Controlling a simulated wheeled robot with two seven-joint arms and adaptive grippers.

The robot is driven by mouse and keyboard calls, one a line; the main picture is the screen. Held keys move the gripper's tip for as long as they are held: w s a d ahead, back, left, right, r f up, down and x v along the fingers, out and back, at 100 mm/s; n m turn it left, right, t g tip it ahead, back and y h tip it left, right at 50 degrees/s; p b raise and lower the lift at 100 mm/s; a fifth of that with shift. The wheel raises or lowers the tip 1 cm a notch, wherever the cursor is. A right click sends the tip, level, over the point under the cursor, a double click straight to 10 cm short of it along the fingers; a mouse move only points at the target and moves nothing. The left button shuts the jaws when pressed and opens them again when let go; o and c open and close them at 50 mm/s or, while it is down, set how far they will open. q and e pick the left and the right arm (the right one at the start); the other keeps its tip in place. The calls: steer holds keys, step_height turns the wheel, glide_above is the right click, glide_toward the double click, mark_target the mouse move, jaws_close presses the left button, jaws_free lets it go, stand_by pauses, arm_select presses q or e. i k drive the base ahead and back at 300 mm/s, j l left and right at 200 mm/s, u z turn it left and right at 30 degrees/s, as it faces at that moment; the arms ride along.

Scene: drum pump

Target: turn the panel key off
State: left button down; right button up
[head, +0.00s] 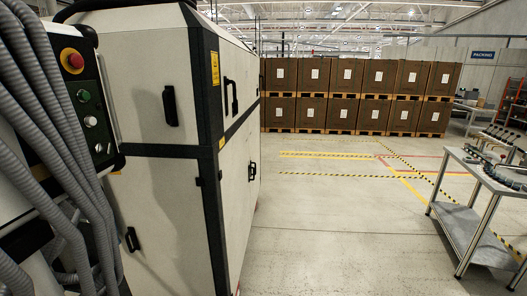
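A dark control panel (108,128) is at the left of the head view, beside a large white cabinet. It carries a red mushroom button (74,60) on a yellow surround, a green button (83,96) below it and a pale round control (90,121) below that. A small light fitting (98,147) sits near the panel's lower end. I cannot tell which control is the key, or its position. Neither of my grippers is in view.
Grey corrugated hoses (45,110) run down in front of the panel's left side. The white cabinet (150,60) with black handles fills the left half. A metal table (465,190) with items stands at the right. Stacked brown boxes (345,80) line the back. The middle floor is clear.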

mark_target(101, 148)
steer(key=k+u, duration=0.1)
steer(key=u, duration=0.35)
steer(key=j+u, duration=0.1)
steer(key=u, duration=0.35)
steer(key=k+j+u, duration=0.1)
steer(key=u, duration=0.35)
steer(key=k+j+u, duration=0.1)
steer(key=u, duration=0.35)
steer(key=j+u, duration=0.15)
steer(key=u, duration=0.3)
steer(key=l+z, duration=0.1)
steer(key=z, duration=1.3)
